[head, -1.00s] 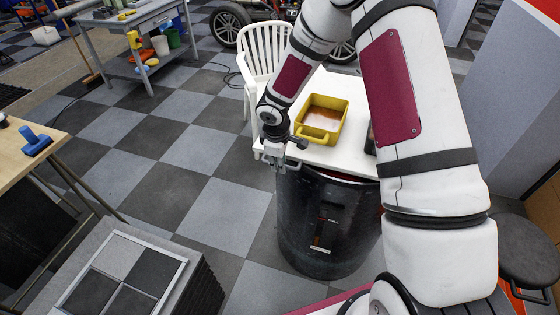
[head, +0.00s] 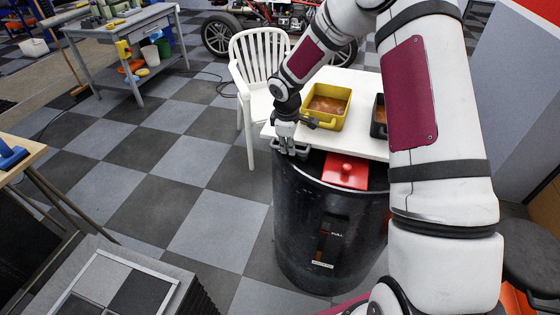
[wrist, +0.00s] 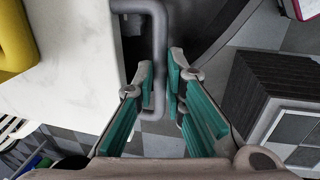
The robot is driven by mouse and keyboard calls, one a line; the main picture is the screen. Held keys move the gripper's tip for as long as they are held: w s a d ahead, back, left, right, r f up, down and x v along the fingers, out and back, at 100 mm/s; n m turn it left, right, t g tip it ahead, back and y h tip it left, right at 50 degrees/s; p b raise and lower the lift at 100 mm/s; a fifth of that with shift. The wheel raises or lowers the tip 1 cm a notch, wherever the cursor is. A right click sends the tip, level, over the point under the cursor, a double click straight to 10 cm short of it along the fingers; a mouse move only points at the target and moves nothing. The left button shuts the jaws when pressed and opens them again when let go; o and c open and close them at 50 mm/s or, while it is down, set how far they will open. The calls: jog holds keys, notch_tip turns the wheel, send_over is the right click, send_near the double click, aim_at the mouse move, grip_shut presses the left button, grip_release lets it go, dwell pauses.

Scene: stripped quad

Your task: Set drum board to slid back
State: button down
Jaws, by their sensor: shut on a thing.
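The drum board (head: 362,142) is a white slab lying at the top of the black drum (head: 296,225) in the head view. It reaches away over the drum's far side, and the drum's near part is uncovered. A grey bar handle (wrist: 155,35) is on the board's near edge. My gripper (head: 287,150) is shut on this handle, with a teal-lined finger on each side of it in the wrist view. The board (wrist: 60,85) also fills the upper left there. A red lidded block (head: 345,169) shows in the drum's opening.
A yellow tray (head: 328,106) and a dark tray (head: 379,116) sit on the board. A white chair (head: 258,62) stands close behind it on the left. A dark stool (head: 533,250) is at right, and a grey block stack (head: 120,284) is at front left.

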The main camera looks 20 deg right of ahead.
jog(key=w+d+b, duration=0.1)
jog(key=w, duration=0.1)
jog(key=w+d+b, duration=0.1)
jog(key=w+d, duration=0.1)
jog(key=w+d+b, duration=0.1)
jog(key=w, duration=0.1)
jog(key=shift+w+d, duration=0.3)
jog(key=shift+d, duration=0.1)
jog(key=shift+r, duration=0.1)
jog(key=c, duration=1.7)
grip_release()
jog(key=shift+o, duration=0.2)
notch_tip(320, 180, up, 12)
jog(key=s+a, duration=0.1)
jog(key=s, duration=0.1)
jog(key=shift+a, duration=0.2)
